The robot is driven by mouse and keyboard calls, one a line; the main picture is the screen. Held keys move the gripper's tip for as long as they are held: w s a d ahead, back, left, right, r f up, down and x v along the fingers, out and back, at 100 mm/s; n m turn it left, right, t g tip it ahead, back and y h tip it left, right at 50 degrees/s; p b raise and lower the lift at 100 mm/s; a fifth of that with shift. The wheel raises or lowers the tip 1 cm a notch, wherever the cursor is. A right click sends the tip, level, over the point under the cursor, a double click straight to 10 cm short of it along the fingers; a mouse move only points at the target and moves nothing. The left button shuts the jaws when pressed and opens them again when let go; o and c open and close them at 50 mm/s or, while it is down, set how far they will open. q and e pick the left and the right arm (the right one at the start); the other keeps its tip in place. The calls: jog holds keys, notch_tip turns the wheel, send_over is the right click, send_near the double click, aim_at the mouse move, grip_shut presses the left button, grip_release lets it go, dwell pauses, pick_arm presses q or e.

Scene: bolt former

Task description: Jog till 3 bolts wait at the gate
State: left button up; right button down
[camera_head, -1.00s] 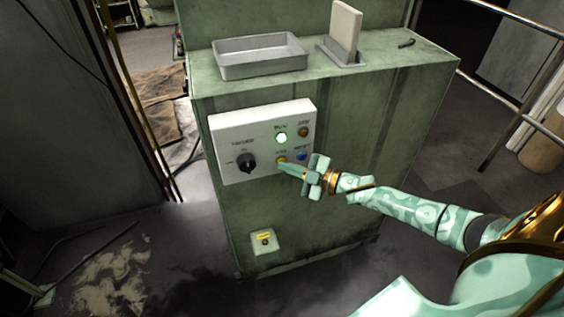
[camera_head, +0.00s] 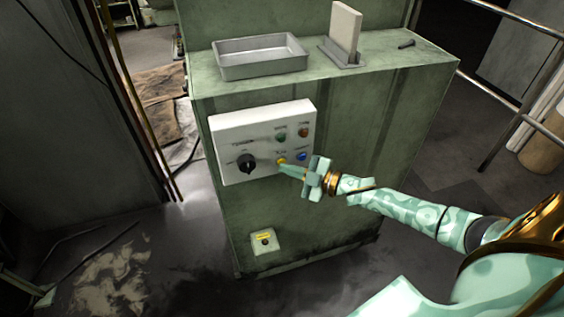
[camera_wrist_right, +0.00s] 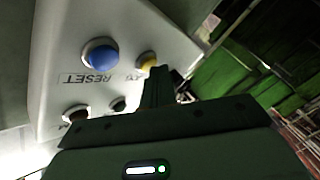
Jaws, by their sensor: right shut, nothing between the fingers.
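A white control panel (camera_head: 232,122) on the front of the green machine carries a black selector knob (camera_head: 246,163), an unlit green button (camera_head: 281,135), an orange-brown button (camera_head: 303,132), a yellow button (camera_head: 281,161) and a blue button (camera_head: 302,156). My right gripper (camera_head: 284,169) is shut and empty, its tip at the lower edge of the yellow button. In the right wrist view the fingers (camera_wrist_right: 157,80) point at the yellow button (camera_wrist_right: 148,60), beside the blue RESET button (camera_wrist_right: 100,56); contact cannot be told. No bolts at a gate can be made out. My left gripper is out of view.
On the machine's top stand an empty grey tray (camera_head: 262,69), a white plate in a grey holder (camera_head: 343,58) and a small dark object (camera_head: 406,44). A small yellow-marked box (camera_head: 264,241) sits low on the front. A metal railing (camera_head: 515,118) runs at the right.

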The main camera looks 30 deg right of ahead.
jog(key=shift+s+a+p, duration=0.2)
jog(key=shift+s+p, duration=0.1)
jog(key=shift+s, duration=0.35)
jog(key=s+p, duration=0.1)
jog(key=s, duration=0.1)
jog(key=s+a+p, duration=0.1)
jog(key=s, duration=0.2)
jog(key=shift+p, duration=0.4)
